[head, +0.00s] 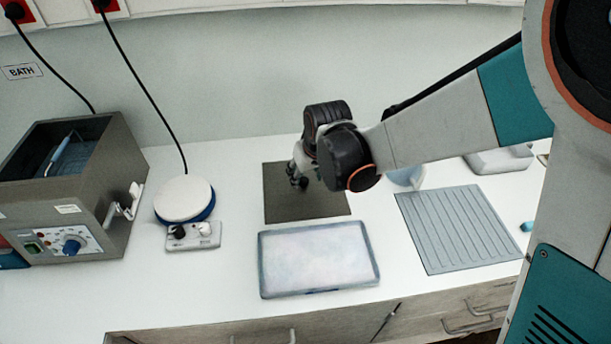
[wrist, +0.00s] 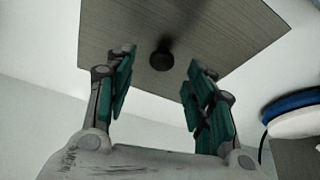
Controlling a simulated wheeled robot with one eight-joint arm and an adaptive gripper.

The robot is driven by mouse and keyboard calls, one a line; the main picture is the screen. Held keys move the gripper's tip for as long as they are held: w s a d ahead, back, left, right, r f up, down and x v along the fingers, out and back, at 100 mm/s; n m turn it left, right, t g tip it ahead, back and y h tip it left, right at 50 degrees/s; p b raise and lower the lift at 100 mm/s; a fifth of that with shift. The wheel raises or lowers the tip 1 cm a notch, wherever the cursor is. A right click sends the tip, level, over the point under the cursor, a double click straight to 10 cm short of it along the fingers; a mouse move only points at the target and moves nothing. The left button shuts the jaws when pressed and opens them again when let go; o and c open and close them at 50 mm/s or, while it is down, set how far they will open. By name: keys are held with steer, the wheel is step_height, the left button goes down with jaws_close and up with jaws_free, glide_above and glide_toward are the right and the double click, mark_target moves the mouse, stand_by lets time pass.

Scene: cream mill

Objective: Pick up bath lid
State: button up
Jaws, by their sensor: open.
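The bath lid (head: 312,208) is a flat, dark grey-brown square plate lying on the white counter near the back wall. In the wrist view the lid (wrist: 215,35) fills the upper middle, and its round black knob (wrist: 161,59) stands up from it. My gripper (head: 299,183) is over the lid in the head view, and it hides the knob there. In the wrist view my gripper (wrist: 160,62) is open, with one green-padded finger on each side of the knob. The fingers look apart from the knob. Exact height above the lid is hard to tell.
The open grey bath (head: 112,165) stands at the left with a blue-handled tool inside. Next to it is a round white-and-blue plate device (head: 184,200). A pale tray (head: 318,258) lies in front of the lid. A ribbed grey mat (head: 457,228) lies to the right.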

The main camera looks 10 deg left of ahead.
mark_target(303, 180)
steer(key=b+x, duration=0.1)
steer(key=x, duration=0.2)
steer(key=shift+a+f+b, duration=0.1)
steer(key=shift+f+b, duration=0.25)
steer(key=shift+r, duration=0.1)
steer(key=c, duration=1.1)
steer(key=shift+r, duration=0.1)
